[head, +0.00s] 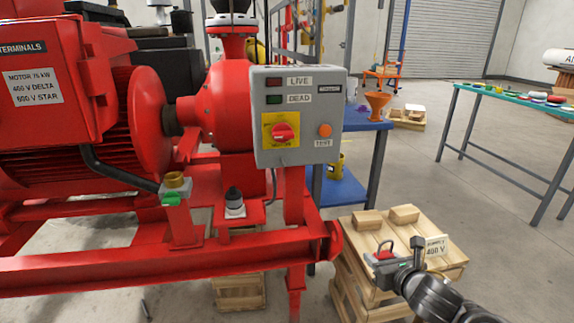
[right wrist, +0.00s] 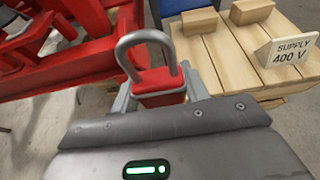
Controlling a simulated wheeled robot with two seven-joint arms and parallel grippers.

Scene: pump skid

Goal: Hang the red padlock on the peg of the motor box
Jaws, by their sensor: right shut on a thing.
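The red padlock (head: 383,255) with a grey shackle is held in my right gripper (head: 390,262), above the wooden crates. In the right wrist view, the gripper's fingers are shut on the red body of the padlock (right wrist: 160,84). Its shackle points up and looks closed. The red motor box (head: 48,80), with a TERMINALS label and a motor plate, is at the far left of the head view, well away from the gripper. I cannot make out a peg on it. My left gripper is not in view.
A grey control box (head: 297,117) with a red switch stands between the motor and my right gripper. The red skid frame (head: 150,275) runs below. Wooden crates (head: 440,255) carry blocks and a SUPPLY 400 V sign (head: 436,246). Open floor lies to the right.

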